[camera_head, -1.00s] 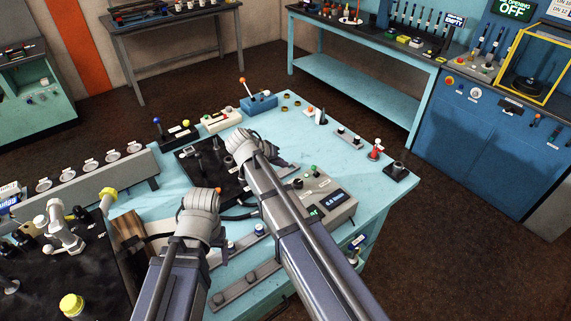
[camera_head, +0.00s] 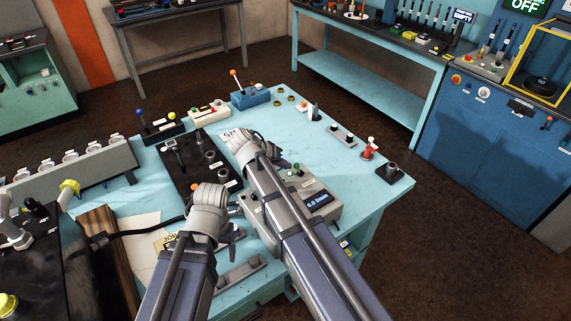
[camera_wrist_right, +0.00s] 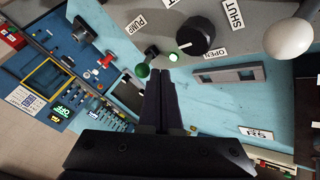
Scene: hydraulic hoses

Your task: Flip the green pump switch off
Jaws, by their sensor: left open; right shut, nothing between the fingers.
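The green-tipped switch (camera_wrist_right: 143,70) stands beside the PUMP label (camera_wrist_right: 140,24) on a grey panel in the right wrist view. A lit green lamp (camera_wrist_right: 173,57) and a black knob (camera_wrist_right: 196,38) with SHUT and OPEN labels are next to it. My right gripper (camera_wrist_right: 161,74) is shut and empty, its tips close to the switch; I cannot tell whether they touch. In the head view my right gripper (camera_head: 274,152) is by the grey console (camera_head: 318,203), partly hidden by its arm. My left gripper (camera_head: 236,232) is open and empty over the bench, its fingers partly hidden.
A white ball knob (camera_wrist_right: 289,38) sticks up from the panel. A black plate with levers (camera_head: 180,158) lies left of my right gripper. A red valve (camera_head: 370,149) and a blue box with an orange lever (camera_head: 250,97) stand on the bench. The bench's right part is fairly clear.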

